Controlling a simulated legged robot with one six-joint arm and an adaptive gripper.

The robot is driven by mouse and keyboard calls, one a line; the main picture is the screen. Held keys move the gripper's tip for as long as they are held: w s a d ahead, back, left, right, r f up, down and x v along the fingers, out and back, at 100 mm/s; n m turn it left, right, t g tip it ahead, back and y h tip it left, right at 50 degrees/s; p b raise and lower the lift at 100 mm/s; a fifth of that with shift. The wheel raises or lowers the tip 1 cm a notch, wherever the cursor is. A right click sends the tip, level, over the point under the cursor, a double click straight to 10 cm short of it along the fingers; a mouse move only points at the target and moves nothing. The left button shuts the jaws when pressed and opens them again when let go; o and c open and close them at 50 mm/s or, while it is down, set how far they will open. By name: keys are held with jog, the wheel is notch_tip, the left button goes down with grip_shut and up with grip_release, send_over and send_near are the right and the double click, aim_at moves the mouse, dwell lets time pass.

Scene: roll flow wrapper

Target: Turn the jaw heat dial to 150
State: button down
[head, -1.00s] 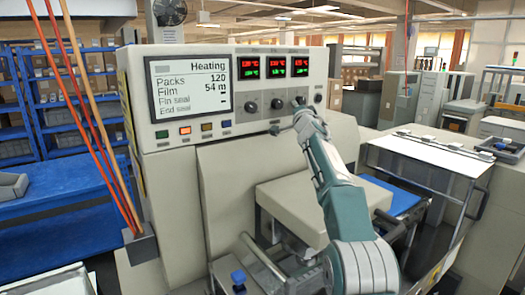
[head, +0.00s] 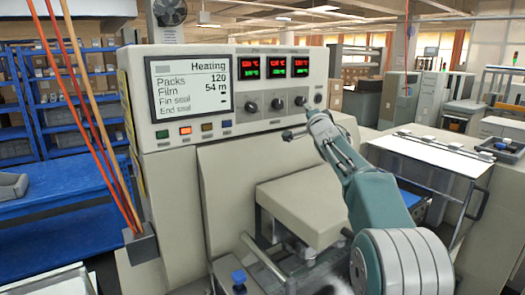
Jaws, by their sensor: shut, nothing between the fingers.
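Three dark dials sit in a row on the machine's upper front panel: a left dial (head: 251,107), a middle dial (head: 277,104) and a right dial (head: 300,101). Each is below a display with red and green digits. Their labels and the digits are too small to read, so I cannot tell which is the jaw heat dial. My gripper (head: 289,134) is shut and empty. My wrist partly hides the panel below the right dial.
A screen (head: 190,87) reads "Heating", Packs 120, Film 54 m. Several coloured buttons (head: 185,131) line the panel below it. A small round knob (head: 318,98) is right of the dials. A beige cover (head: 300,210) juts out below my arm. Red and orange rods (head: 90,110) stand left.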

aim_at(293, 101)
jog(key=shift+w+a+f, duration=0.35)
jog(key=shift+w+f, duration=0.05)
jog(key=shift+w, duration=0.6)
jog(key=shift+w+a+f, duration=0.35)
jog(key=shift+w+f, duration=0.05)
jog(key=shift+w, duration=0.55)
jog(key=shift+w+a+f, duration=0.35)
jog(key=shift+w+f, duration=0.05)
jog(key=shift+w, duration=0.6)
jog(key=shift+w+d+r, duration=0.1)
jog(key=shift+d+r, duration=0.05)
jog(key=shift+r, duration=0.2)
jog(key=shift+s+a+r, duration=0.2)
jog(key=shift+a+r, duration=0.15)
jog(key=shift+r, duration=0.2)
jog(key=shift+r, duration=0.4)
jog(key=shift+s+a+f, duration=0.1)
jog(key=shift+s+a, duration=0.2)
jog(key=shift+a, duration=0.05)
jog(key=shift+s, duration=0.1)
